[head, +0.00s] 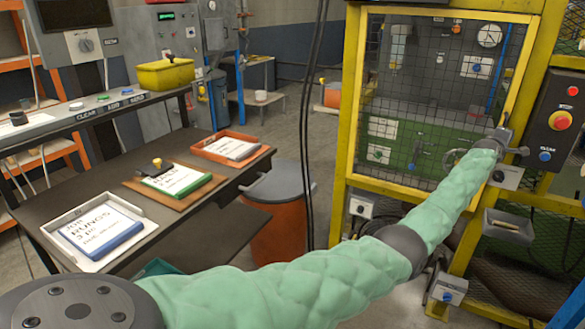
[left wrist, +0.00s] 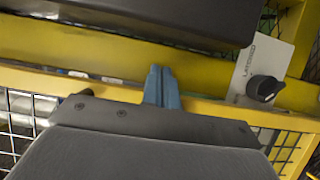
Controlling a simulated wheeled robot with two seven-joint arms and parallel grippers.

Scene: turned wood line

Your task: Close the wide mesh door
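The wide mesh door (head: 430,102) is a dark wire grid in a yellow frame at the right of the head view. My left gripper (head: 506,140) is at the door's right edge, about mid-height. In the left wrist view its blue fingertips (left wrist: 162,88) are together with nothing visible between them. They lie at a yellow bar (left wrist: 215,109) with mesh below it; I cannot tell whether they touch it. A second yellow bar (left wrist: 95,52) runs beside it, with a narrow gap between. I cannot tell whether the door is fully closed. My right gripper is out of view.
A control box with a red button (head: 560,120) is right of the door. A white switch plate with a black knob (left wrist: 264,88) is near the fingers. A small grey tray (head: 508,224) hangs below. A dark table (head: 105,178) and orange bin (head: 280,215) stand left.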

